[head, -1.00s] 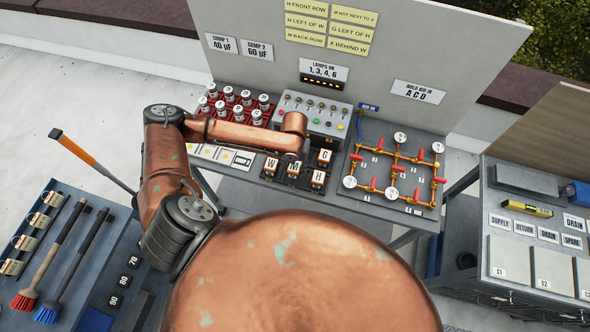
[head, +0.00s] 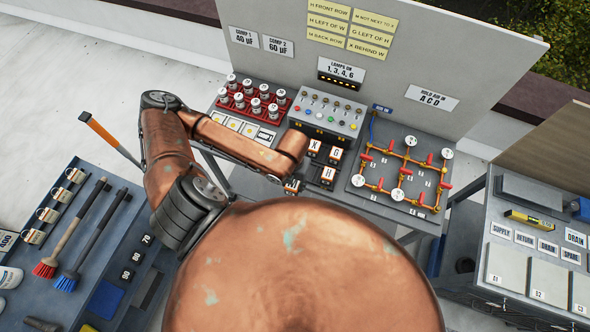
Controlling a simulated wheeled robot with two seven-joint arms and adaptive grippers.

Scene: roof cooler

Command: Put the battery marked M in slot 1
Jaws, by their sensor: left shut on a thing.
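A battery (head: 292,185) with an orange-brown body and a white lettered top sits at the near left of the battery holder; its letter looks like M, though it is small. My left gripper (head: 284,178) is shut on it, mostly hidden under my copper wrist. Batteries X (head: 314,146), G (head: 334,152) and H (head: 330,173) stand in the dark battery holder (head: 312,170) to its right. Battery W is not seen; my arm covers that part. Slot numbers cannot be read, nor whether the held battery touches the holder. My right gripper is not in view.
Yellow clue notes (head: 352,30) hang on the back panel (head: 400,60). A lamp box (head: 328,115) stands behind the batteries, red racks of white-topped capacitors (head: 252,100) at the left. The pipe board (head: 400,172) is close on the right.

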